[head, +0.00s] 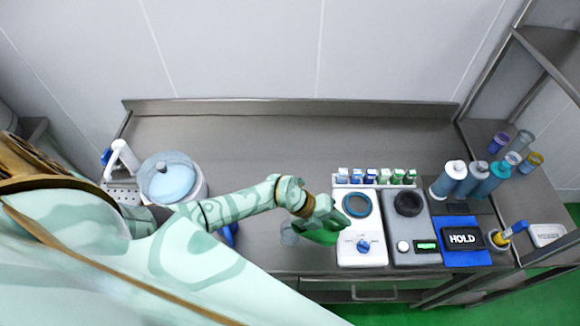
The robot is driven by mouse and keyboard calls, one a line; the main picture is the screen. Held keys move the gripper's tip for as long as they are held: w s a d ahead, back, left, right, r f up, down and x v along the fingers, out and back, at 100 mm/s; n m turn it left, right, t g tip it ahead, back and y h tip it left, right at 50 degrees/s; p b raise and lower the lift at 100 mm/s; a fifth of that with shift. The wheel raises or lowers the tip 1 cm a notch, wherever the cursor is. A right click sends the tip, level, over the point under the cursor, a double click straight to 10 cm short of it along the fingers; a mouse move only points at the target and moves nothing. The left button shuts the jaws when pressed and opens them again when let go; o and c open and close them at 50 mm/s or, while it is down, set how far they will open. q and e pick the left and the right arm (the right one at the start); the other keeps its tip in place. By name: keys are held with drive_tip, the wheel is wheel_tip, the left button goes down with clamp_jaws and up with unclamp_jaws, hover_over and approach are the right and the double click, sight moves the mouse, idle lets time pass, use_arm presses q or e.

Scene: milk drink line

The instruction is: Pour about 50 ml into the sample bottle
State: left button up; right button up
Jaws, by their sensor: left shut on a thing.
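My left gripper (326,223) is beside the front left of the white device, over the front of the steel bench. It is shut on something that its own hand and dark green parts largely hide. A small clear vessel (289,235) shows just left of the hand; it seems to be the held thing, but its tilt cannot be made out. I cannot pick out the sample bottle for certain, nor see any liquid stream. My right gripper is not in view.
The white device (361,255) has a blue ring and knob; a grey device (412,251) stands right of it. Small capped vials (376,176) line up behind. A HOLD sign (462,239), bottles (447,180) and a lidded pot (172,178) flank them. The bench's back is clear.

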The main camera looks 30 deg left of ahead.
use_arm(q)
drive_tip(key=shift+s+a+r+t+h+b, duration=0.1)
drive_tip(key=shift+a+r+t+h+b, duration=0.25)
drive_tip(key=shift+r+h+b, duration=0.65)
drive_tip(key=shift+f+b, duration=0.25)
drive_tip(key=shift+b, duration=0.2)
drive_tip(key=shift+d+r, duration=0.1)
drive_tip(key=shift+r, duration=0.05)
drive_tip(key=shift+d+b, duration=0.25)
drive_tip(key=shift+b, duration=0.05)
idle(0.6)
drive_tip(key=shift+a+r+t+h+b, duration=0.2)
drive_tip(key=shift+r+t+h+b, duration=0.15)
drive_tip(key=shift+b, duration=0.55)
idle(1.7)
